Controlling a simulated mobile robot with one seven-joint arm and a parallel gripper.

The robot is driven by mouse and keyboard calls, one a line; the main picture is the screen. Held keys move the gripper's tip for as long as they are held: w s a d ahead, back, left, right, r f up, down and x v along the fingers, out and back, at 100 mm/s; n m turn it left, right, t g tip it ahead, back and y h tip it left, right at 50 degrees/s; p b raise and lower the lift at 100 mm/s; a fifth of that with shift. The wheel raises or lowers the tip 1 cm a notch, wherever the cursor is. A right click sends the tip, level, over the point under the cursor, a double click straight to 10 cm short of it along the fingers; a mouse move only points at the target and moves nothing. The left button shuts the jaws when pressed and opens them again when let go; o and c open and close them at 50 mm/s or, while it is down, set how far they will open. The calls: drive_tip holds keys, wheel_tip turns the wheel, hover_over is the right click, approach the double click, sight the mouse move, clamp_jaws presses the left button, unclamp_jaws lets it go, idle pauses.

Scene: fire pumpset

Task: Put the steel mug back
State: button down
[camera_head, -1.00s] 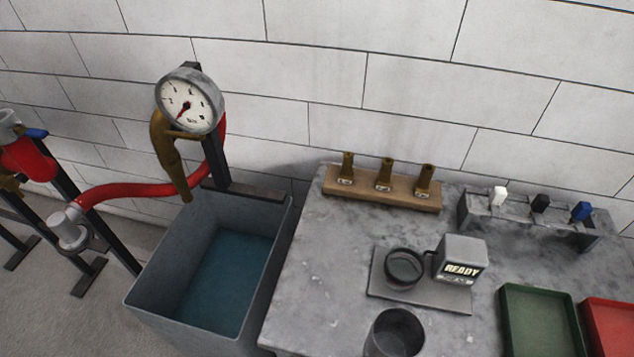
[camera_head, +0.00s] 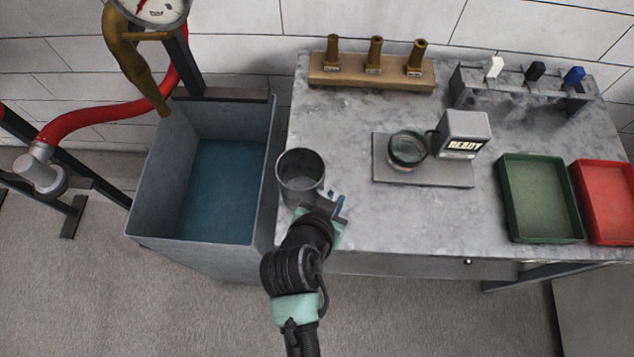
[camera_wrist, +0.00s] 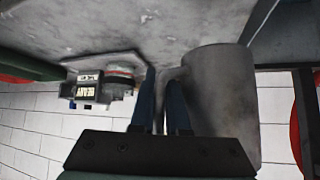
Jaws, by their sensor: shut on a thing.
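The steel mug (camera_head: 291,187) is a grey open-topped cylinder, upright and seemingly empty, over the left end of the stone-topped table (camera_head: 350,225). My gripper (camera_head: 332,205) is at its right front side. In the wrist view my gripper (camera_wrist: 164,105) has its two blue fingers closed on the handle of the mug (camera_wrist: 222,105). I cannot tell whether the mug's base touches the table.
A water-filled tank (camera_head: 150,195) stands left of the table. A scale (camera_head: 440,174) with a "READY" display bears a round dish (camera_head: 406,150). Brass nozzles stand on a wooden block (camera_head: 350,75). Green (camera_head: 543,200) and red (camera_head: 608,200) trays lie right.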

wheel_tip(320, 180, up, 3)
drive_tip(key=w+d+m+g+h+b, duration=0.2)
drive_tip(key=w+d+m+h, duration=0.1)
drive_tip(key=m+h, duration=0.15)
drive_tip(key=shift+m+y, duration=0.25)
drive_tip(key=shift+y, duration=0.1)
drive_tip(key=f, duration=0.9)
drive_tip(key=shift+s+a+f, duration=0.2)
drive_tip(key=shift+f, duration=0.15)
drive_tip(key=shift+f, duration=0.1)
drive_tip(key=c, duration=0.9)
unclamp_jaws()
